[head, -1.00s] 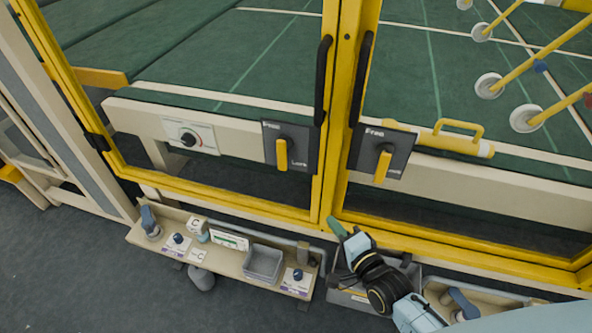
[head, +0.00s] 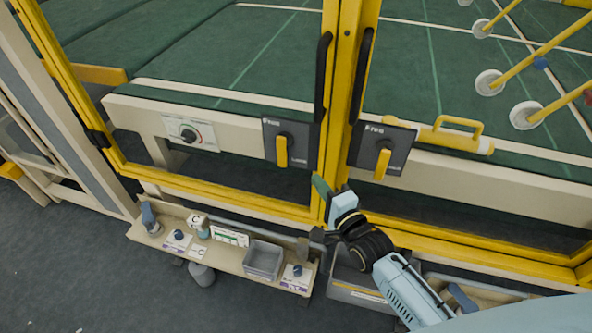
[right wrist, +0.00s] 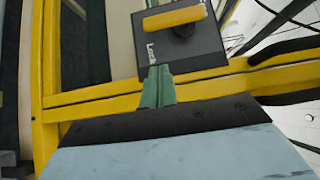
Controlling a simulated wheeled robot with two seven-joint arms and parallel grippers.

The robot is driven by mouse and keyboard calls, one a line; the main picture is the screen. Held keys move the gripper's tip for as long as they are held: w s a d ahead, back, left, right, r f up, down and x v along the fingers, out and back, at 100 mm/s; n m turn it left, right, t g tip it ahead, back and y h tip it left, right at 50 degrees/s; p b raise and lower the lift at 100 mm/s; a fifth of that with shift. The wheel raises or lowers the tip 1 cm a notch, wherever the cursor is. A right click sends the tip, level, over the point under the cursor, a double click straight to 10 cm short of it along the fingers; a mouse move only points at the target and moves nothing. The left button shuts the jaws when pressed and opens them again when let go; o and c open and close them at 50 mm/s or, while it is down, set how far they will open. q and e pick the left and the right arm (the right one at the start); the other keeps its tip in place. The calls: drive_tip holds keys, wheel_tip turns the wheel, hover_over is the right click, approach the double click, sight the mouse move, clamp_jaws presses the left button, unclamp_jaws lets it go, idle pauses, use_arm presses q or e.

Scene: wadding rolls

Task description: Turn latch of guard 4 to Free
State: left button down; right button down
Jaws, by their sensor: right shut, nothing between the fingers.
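Two dark latch plates sit low on the yellow-framed doors, one on each side of the centre posts. The left latch (head: 282,150) and the right latch (head: 383,162) each have a yellow handle pointing down, with "Free" at the top and "Lock" at the lower right. No guard number is readable. My right gripper (head: 321,187) is shut and empty, its green fingers in front of the centre posts, below and right of the left latch. In the right wrist view, the shut fingertips (right wrist: 157,72) overlap the edge of the left latch's plate (right wrist: 165,48), apart from its handle (right wrist: 174,18). My left gripper is not in view.
Yellow door posts (head: 336,130) with black pull handles stand between the latches. A white panel with a dial (head: 190,134) is left of the latches. Below, a beige shelf (head: 222,250) carries a grey tray (head: 263,259) and small knobs. A grey bin (head: 352,285) stands under my right arm.

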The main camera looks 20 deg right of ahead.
sight(282, 152)
drive_tip(key=w+a, duration=0.4)
drive_tip(key=w, duration=0.2)
drive_tip(key=shift+f, duration=0.1)
